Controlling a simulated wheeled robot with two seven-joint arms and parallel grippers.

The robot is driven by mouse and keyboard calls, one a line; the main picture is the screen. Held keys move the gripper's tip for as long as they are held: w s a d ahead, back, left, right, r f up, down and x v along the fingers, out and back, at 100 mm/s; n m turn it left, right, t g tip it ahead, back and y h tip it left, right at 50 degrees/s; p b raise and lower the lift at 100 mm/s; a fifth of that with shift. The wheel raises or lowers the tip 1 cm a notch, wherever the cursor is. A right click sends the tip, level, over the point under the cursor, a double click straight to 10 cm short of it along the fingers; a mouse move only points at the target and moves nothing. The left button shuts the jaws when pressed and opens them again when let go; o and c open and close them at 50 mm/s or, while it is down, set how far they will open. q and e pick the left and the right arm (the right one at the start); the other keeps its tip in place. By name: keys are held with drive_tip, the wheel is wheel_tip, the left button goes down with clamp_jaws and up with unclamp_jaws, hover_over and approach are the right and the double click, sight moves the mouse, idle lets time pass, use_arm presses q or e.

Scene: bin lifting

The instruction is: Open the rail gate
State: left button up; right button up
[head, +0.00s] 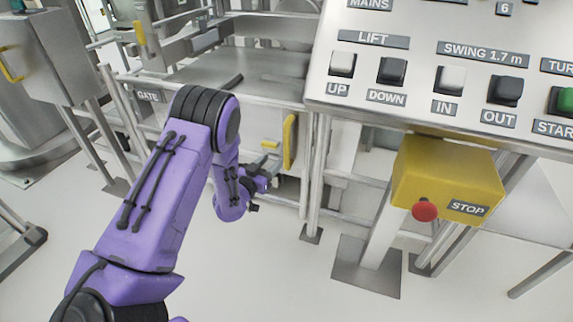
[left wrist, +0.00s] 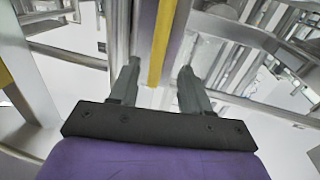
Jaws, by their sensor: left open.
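A plate reading GATE (head: 148,96) is on the steel rail at the left of the head view. A yellow upright handle (head: 290,141) stands at the right end of the pale panel below the steel table. My left gripper (head: 268,158) is close to the left of this handle, at the end of my purple arm. In the left wrist view the fingers of my left gripper (left wrist: 160,68) are apart. A yellow upright bar (left wrist: 162,45) shows between them; I cannot tell whether they touch it. My arm hides part of the rail. My right gripper is out of view.
A control panel (head: 425,115) with labelled buttons fills the upper right. Below it hangs a yellow STOP box (head: 445,180) with a red button (head: 424,210). Steel legs and rails surround the handle. The pale floor (head: 250,285) in front is clear.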

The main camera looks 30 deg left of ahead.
sight(285, 147)
use_arm(q)
drive_tip(key=w, duration=0.5)
drive_tip(key=w+b, duration=0.1)
drive_tip(key=w, duration=0.4)
drive_tip(key=shift+w+a+r, duration=0.15)
drive_tip(key=shift+w+a, duration=0.05)
drive_tip(key=shift+w, duration=0.05)
clamp_jaws()
drive_tip(key=shift+s, duration=0.1)
